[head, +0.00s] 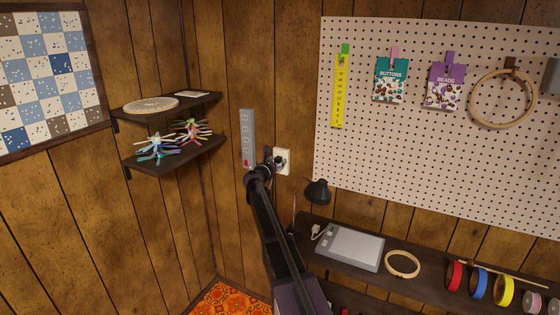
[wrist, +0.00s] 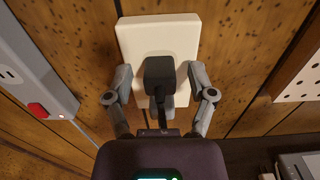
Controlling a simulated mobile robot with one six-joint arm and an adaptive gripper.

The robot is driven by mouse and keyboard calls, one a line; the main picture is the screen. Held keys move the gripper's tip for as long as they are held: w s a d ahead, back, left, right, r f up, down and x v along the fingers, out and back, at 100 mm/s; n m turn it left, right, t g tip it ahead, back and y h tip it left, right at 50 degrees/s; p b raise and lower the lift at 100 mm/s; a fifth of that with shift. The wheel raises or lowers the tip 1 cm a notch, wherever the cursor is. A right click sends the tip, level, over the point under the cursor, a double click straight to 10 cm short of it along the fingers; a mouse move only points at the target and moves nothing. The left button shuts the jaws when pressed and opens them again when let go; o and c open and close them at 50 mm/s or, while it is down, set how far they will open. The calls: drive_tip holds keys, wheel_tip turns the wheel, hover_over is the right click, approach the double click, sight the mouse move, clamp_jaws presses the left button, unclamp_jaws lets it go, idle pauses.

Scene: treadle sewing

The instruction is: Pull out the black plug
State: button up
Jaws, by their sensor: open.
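The black plug (wrist: 159,74) sits in a white wall outlet plate (wrist: 158,38), with a dark cable running down from it. In the head view the plate (head: 284,158) shows on the wood-panelled wall, and the plug is mostly hidden by my arm. My gripper (wrist: 160,90) is open, with one grey finger on each side of the plug. Gaps show between the fingers and the plug, and I see no contact. In the head view my gripper (head: 270,160) is right at the outlet.
A grey power strip (head: 247,139) with a red switch hangs left of the outlet. Corner shelves (head: 175,155) are further left. A pegboard (head: 420,120) is to the right. A black lamp (head: 317,190) stands below, on a dark desk (head: 420,285).

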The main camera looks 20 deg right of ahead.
sight(276, 161)
clamp_jaws()
drive_tip(key=shift+s+a, duration=0.15)
drive_tip(key=shift+a, duration=0.05)
drive_tip(key=shift+s+a, duration=0.3)
drive_tip(key=shift+a, duration=0.1)
drive_tip(key=shift+v, duration=1.4)
drive_tip(key=shift+s+a, duration=0.45)
drive_tip(key=shift+a, duration=0.1)
drive_tip(key=shift+s+a, duration=0.1)
drive_tip(key=shift+a, duration=0.05)
